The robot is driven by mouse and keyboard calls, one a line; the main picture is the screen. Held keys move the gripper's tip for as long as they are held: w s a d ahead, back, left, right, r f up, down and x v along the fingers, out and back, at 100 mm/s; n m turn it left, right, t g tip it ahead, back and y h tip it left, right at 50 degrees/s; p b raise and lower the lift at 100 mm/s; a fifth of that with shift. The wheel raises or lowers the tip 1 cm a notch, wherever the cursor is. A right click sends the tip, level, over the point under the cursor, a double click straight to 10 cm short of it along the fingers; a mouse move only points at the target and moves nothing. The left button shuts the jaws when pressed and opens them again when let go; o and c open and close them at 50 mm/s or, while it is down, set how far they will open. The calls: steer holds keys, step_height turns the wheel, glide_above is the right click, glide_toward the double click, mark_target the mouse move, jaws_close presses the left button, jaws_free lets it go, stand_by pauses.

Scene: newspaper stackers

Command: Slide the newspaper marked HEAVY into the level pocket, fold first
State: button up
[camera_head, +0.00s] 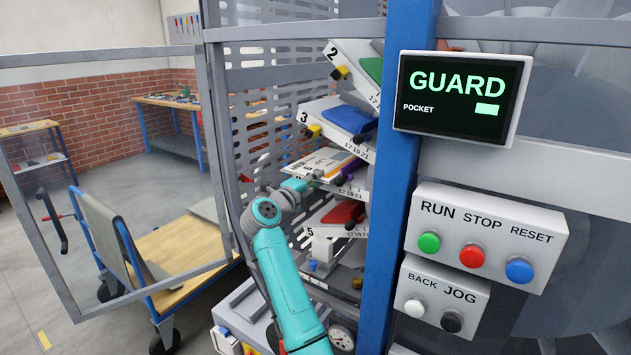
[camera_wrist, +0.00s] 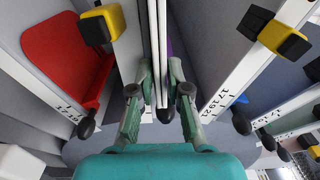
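A white printed newspaper (camera_head: 318,164) lies roughly flat at the pocket below the one marked 3, its near end sticking out to the left. Its print is too small to read surely. The far end is partly hidden. My gripper (camera_head: 308,178) is at the near end of this newspaper. In the wrist view my gripper (camera_wrist: 161,85) has its fingers close on both sides of thin pale edges, seen edge-on, and appears shut on the newspaper. The pocket's front (camera_head: 352,191) carries 17 19 21, with a purple piece (camera_head: 349,166) beside the paper.
Pocket 3 (camera_head: 318,117) with a blue piece is above, and pocket 5 (camera_head: 322,232) with a red piece is below. Pocket 2 (camera_head: 350,52) is tilted. A blue post (camera_head: 391,190) stands right. The display (camera_head: 459,95) reads GUARD, POCKET. A guard frame (camera_head: 219,150) stands left.

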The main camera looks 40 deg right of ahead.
steer(key=shift+o, duration=1.3)
steer(key=shift+a, duration=0.15)
steer(key=v, duration=0.6)
steer(key=shift+s+a, duration=0.2)
steer(key=shift+a, duration=0.15)
steer(key=shift+a, duration=0.1)
steer(key=v, duration=1.1)
steer(key=shift+s+a, duration=0.15)
steer(key=shift+a, duration=0.2)
